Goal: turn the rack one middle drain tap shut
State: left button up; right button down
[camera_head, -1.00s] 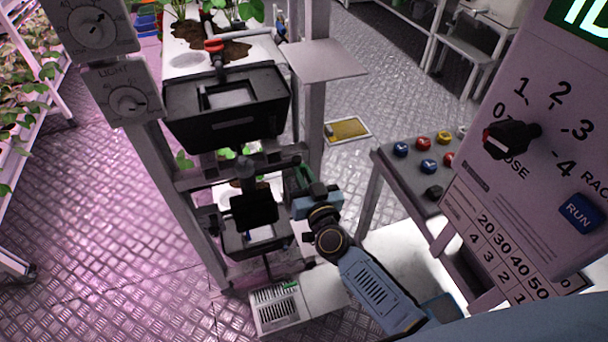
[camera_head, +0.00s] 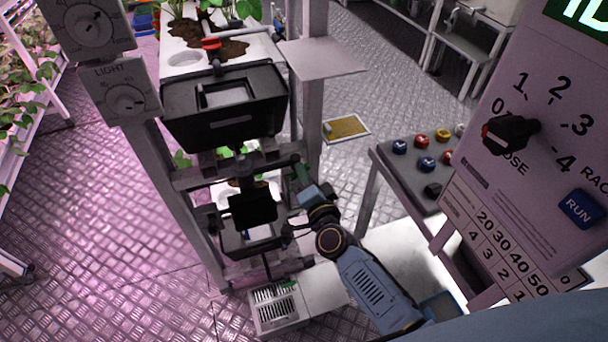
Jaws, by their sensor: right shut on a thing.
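Rack one stands left of centre, with a black tray (camera_head: 225,118) on its upper level and a smaller dark unit (camera_head: 252,208) below. A red-handled tap (camera_head: 211,44) shows above the upper tray. My left gripper is not in view.
A control panel with a black dose knob (camera_head: 510,134) fills the right side. A grey button box (camera_head: 418,178) stands beside it. Light dials (camera_head: 127,98) are on the rack's left post. A floor drain grate (camera_head: 275,305) lies below.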

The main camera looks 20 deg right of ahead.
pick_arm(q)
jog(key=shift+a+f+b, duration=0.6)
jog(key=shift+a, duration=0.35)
pick_arm(e)
jog(key=m, duration=0.5)
jog(key=shift+f+m, duration=0.2)
jog(key=shift+m, duration=0.1)
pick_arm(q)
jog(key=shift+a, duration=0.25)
pick_arm(e)
jog(key=c, duration=1.4)
grip_release()
jog(key=shift+c, duration=0.2)
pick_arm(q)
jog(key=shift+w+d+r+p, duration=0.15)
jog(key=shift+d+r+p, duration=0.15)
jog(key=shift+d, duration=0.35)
pick_arm(e)
jog(key=s, duration=1.3)
jog(key=shift+s+d, duration=0.25)
